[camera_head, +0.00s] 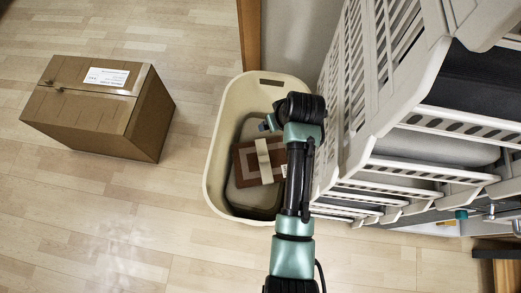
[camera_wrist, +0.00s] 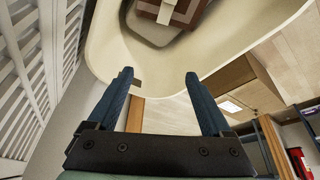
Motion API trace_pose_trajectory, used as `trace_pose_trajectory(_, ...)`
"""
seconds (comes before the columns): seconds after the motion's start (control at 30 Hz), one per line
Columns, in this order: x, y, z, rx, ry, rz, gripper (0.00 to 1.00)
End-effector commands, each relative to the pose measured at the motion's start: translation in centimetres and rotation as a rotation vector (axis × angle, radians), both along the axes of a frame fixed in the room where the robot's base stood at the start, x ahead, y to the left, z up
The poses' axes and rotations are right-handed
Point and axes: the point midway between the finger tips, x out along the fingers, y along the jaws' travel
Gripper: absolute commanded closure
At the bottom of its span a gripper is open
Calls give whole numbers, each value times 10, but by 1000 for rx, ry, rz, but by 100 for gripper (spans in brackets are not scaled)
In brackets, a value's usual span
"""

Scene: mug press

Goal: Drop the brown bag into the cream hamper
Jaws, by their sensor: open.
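The cream hamper (camera_head: 214,165) stands on the floor in the middle of the head view, and its rim and inner wall (camera_wrist: 235,45) fill the top of the wrist view. The brown bag (camera_head: 245,163), with a pale band across it, lies inside the hamper on something grey. Part of it also shows at the top of the wrist view (camera_wrist: 187,8). My gripper (camera_wrist: 158,76) is open and empty, with its two blue fingers apart. In the head view my gripper (camera_head: 268,123) is over the hamper's far right part, apart from the bag, and my arm hides the hamper's right side.
A closed cardboard box (camera_head: 95,110) with a white label sits on the floor to the left. White slatted crates or shelving (camera_head: 400,110) stand close to the hamper's right. A wooden post (camera_head: 249,35) is behind it. The floor at the front left is clear.

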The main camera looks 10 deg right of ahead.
Motion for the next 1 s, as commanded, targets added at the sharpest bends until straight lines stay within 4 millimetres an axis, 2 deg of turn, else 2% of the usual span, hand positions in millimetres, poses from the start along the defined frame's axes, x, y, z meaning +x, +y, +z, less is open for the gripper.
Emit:
trace_pose_trajectory(0.03,-4,-1,14,-1,-3,-2,16)
trace_pose_trajectory(0.2,-18,-3,47,-1,-3,-1,16)
trace_pose_trajectory(0.4,-29,-4,72,0,-1,0,16)
trace_pose_trajectory(0.57,-33,-4,79,0,0,0,16)
trace_pose_trajectory(1.0,-33,-4,79,0,0,0,16)
